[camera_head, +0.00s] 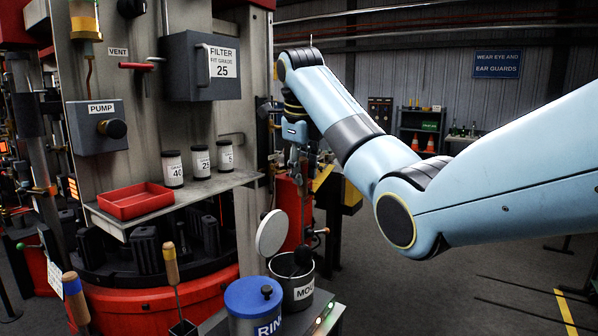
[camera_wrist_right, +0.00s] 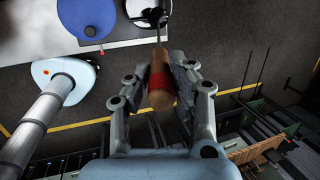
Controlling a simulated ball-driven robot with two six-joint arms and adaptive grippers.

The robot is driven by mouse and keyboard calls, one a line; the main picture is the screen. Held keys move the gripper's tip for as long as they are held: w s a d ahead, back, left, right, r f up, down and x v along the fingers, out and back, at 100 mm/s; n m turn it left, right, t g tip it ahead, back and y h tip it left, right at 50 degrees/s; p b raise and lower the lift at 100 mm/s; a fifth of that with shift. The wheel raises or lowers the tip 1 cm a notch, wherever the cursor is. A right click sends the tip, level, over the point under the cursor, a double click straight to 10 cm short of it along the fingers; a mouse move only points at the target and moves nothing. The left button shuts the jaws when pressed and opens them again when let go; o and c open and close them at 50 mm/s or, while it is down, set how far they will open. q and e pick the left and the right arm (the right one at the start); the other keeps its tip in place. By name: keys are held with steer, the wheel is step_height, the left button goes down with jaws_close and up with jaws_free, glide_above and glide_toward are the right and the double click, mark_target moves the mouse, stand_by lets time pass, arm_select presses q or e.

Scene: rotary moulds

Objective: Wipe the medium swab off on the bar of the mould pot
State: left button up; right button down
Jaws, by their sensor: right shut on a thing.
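The mould pot (camera_head: 300,292) is a grey metal pot with a white label, its round pale lid (camera_head: 271,233) standing open. My right gripper (camera_head: 299,170) hangs above the pot, pointing down. In the right wrist view it (camera_wrist_right: 160,82) is shut on the wooden handle of a swab with a red band (camera_wrist_right: 160,80), taken to be the medium swab. Its thin rod runs to the pot mouth (camera_wrist_right: 150,10). In the head view a dark swab head (camera_head: 301,259) shows at the pot's mouth. My left gripper is not seen.
A blue-lidded rinse pot (camera_head: 253,297) stands close left of the mould pot. Other wooden-handled swabs (camera_head: 171,262) (camera_head: 75,296) stand further left. A shelf (camera_head: 215,182) with a red tray (camera_head: 136,201) and small jars juts out above. Floor to the right is open.

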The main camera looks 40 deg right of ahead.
steer(key=shift+d, duration=0.15)
steer(key=shift+s+f, duration=0.25)
steer(key=shift+f, duration=0.15)
steer(key=shift+a+r, duration=0.15)
steer(key=shift+a, duration=0.45)
stand_by(2.0)
steer(key=shift+w+d, duration=0.1)
steer(key=shift+d, duration=0.35)
steer(key=shift+d+f, duration=0.1)
steer(key=shift+f, duration=0.15)
